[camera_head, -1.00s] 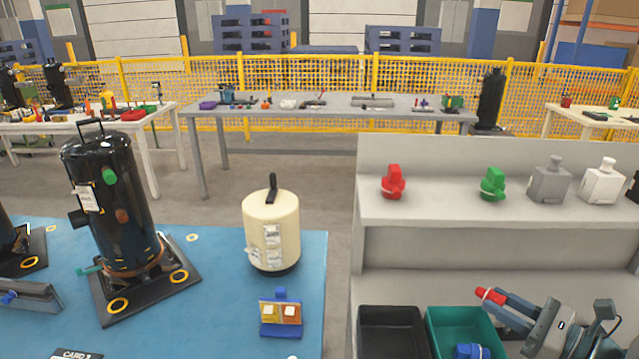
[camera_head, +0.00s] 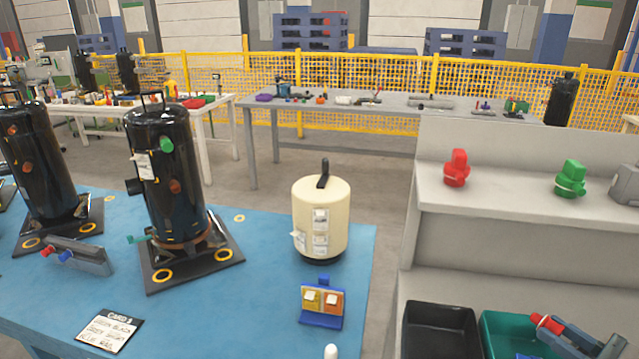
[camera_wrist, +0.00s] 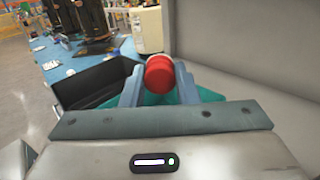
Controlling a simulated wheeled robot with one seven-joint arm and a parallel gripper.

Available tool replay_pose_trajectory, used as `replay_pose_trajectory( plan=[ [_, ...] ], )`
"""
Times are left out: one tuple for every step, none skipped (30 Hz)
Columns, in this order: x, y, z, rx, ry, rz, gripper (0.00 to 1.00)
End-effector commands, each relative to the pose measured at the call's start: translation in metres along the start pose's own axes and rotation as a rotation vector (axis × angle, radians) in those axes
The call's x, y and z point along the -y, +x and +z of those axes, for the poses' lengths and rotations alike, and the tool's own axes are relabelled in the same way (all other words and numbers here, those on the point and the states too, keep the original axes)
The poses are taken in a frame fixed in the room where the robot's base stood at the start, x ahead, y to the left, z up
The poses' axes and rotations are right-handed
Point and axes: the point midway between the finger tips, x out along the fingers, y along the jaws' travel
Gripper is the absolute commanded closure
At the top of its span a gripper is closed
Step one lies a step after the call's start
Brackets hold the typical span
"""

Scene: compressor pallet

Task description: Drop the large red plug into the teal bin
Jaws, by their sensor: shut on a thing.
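My gripper (camera_head: 545,325) is at the lower right of the head view, above the teal bin (camera_head: 490,330). It is shut on the large red plug (camera_head: 552,322). In the wrist view the red plug (camera_wrist: 159,75) sits between the two grey-blue fingers, its round red end showing. The teal bin (camera_wrist: 205,95) shows behind and below the fingers there. The plug appears above the bin's opening; its height over the bin floor is hard to tell. The bin is partly hidden by my gripper and cut off by the head view's lower edge.
A black bin (camera_head: 440,310) stands left of the teal one. A grey shelf (camera_head: 500,195) with a red fitting (camera_head: 456,168) and a green fitting (camera_head: 570,178) rises behind. Left, a blue pallet top (camera_head: 270,240) carries black compressors (camera_head: 170,185) and a cream tank (camera_head: 321,218).

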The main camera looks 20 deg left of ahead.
Motion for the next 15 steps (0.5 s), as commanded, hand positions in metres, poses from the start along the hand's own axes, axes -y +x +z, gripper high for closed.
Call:
replay_pose_trajectory(
  plan=[
    [0.0000, 0.0000, 0.0002, 0.000, 0.000, 0.000, 1.00],
    [0.0000, 0.0000, 0.0005, 0.000, 0.000, 0.000, 1.00],
    [0.0000, 0.0000, 0.0007, 0.000, 0.000, 0.000, 1.00],
    [0.0000, 0.0000, 0.0007, 0.000, 0.000, 0.000, 1.00],
    [0.0000, 0.0000, 0.0008, 0.000, 0.000, 0.000, 1.00],
    [0.0000, 0.0000, 0.0008, 0.000, 0.000, 0.000, 0.64],
    [0.0000, 0.0000, 0.0008, 0.000, 0.000, 0.000, 0.56],
    [0.0000, 0.0000, 0.0008, 0.000, 0.000, 0.000, 0.47],
    [0.0000, 0.0000, 0.0008, 0.000, 0.000, 0.000, 0.47],
    [0.0000, 0.0000, 0.0008, 0.000, 0.000, 0.000, 0.47],
    [0.0000, 0.0000, 0.0008, 0.000, 0.000, 0.000, 0.47],
    [0.0000, 0.0000, 0.0008, 0.000, 0.000, 0.000, 0.47],
    [0.0000, 0.0000, 0.0008, 0.000, 0.000, 0.000, 0.47],
    [0.0000, 0.0000, 0.0008, 0.000, 0.000, 0.000, 0.47],
    [0.0000, 0.0000, 0.0007, 0.000, 0.000, 0.000, 0.47]
  ],
)
